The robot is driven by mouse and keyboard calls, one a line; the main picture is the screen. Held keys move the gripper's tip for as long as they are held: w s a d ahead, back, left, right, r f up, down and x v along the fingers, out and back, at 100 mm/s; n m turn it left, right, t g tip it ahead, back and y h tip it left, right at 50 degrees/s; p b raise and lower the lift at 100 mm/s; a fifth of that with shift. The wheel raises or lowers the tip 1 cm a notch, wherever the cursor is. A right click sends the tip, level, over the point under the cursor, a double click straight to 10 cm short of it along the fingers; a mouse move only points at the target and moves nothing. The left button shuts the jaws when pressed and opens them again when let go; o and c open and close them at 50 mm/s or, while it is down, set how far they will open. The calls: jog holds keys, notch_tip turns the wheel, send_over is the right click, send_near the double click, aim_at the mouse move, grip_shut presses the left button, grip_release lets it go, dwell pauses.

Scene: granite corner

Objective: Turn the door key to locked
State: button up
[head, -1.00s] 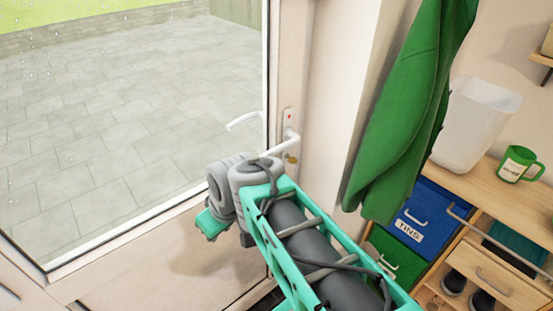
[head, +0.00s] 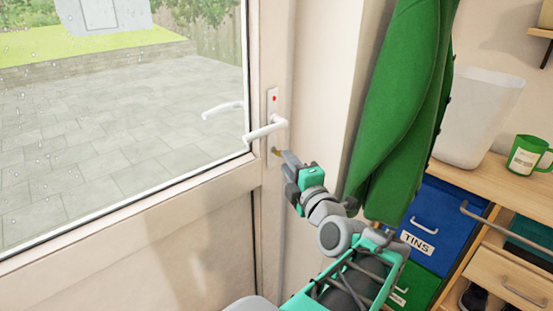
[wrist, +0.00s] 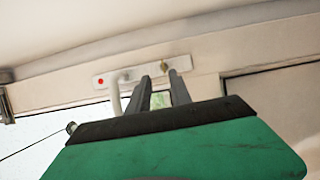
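The brass door key (head: 275,151) sits in the lock near the bottom of the white lock plate (head: 273,104). A red dot shows near the plate's top. The white lever handle (head: 262,131) is just above the key. My gripper (head: 287,156) is at the lower right of the key, its fingertips close to it. In the wrist view my gripper (wrist: 159,77) is open, its two dark fingers apart and empty. The key (wrist: 165,67) shows just beyond the tips, nearer the right finger. I cannot tell whether they touch, or which way the key is turned.
The glazed door (head: 130,225) fills the left. A green coat (head: 400,110) hangs just right of my gripper. Further right are a blue tins box (head: 437,220), a wooden shelf unit (head: 500,185), a white bin (head: 480,115) and a green mug (head: 527,155).

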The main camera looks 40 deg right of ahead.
jog(key=x, duration=0.4)
jog(key=shift+w+d+f, duration=0.25)
jog(key=shift+w+f, duration=0.05)
jog(key=shift+w, duration=0.05)
jog(key=shift+w+d+f, duration=0.2)
jog(key=shift+d, duration=0.15)
grip_shut()
jog(key=shift+a+r, duration=0.15)
jog(key=shift+a, duration=0.05)
dwell(0.5)
